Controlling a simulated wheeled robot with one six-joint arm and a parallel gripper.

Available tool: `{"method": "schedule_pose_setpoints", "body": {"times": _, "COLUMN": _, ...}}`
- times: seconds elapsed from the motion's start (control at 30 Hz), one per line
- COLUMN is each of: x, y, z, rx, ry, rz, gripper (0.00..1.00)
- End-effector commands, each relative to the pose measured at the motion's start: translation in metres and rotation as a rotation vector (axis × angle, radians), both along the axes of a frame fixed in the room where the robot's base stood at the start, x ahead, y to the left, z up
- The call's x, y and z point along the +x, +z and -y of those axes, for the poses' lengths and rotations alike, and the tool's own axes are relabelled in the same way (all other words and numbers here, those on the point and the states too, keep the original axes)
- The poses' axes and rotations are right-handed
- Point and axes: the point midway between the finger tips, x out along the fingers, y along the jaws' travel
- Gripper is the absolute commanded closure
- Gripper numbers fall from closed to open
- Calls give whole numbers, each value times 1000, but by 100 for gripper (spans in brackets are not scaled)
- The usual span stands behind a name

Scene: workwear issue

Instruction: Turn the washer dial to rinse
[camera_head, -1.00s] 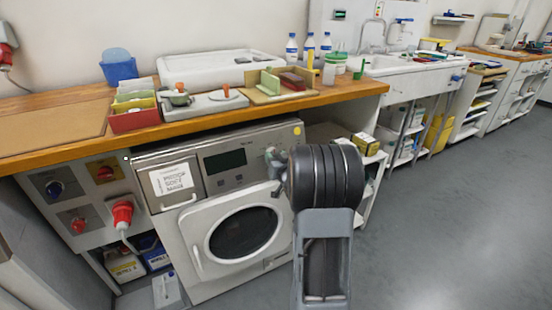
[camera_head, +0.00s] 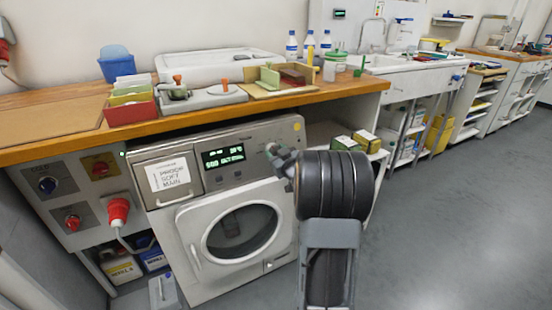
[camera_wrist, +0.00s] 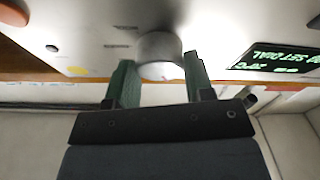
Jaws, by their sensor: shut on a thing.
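The washer (camera_head: 165,225) stands under the wooden counter, its round door shut. Its display (camera_head: 223,156) is lit with green text, too small to read surely; in the wrist view the display (camera_wrist: 272,58) shows upside down at the right. The silver dial (camera_wrist: 158,50) sits on the control panel between the two green fingers of my gripper (camera_wrist: 158,82), which is shut on it.
A label (camera_head: 169,178) marks the detergent drawer. Switches and a red plug (camera_head: 118,210) are on the panel left of the washer. Trays, bottles and boards stand on the counter (camera_head: 70,148) above. The grey floor (camera_head: 450,220) at right is clear.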

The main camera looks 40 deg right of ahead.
Motion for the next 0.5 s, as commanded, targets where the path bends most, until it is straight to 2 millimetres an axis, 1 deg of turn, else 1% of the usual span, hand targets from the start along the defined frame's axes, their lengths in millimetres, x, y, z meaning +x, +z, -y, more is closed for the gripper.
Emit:
{"method": "schedule_pose_setpoints", "body": {"times": 0.2, "x": 0, "y": -1, "z": 2, "rx": -152, "ry": 47, "rz": -19, "gripper": 76}}
{"method": "schedule_pose_setpoints", "body": {"times": 0.5, "x": 0, "y": 0, "z": 2, "rx": -289, "ry": 92, "rz": -39, "gripper": 76}}
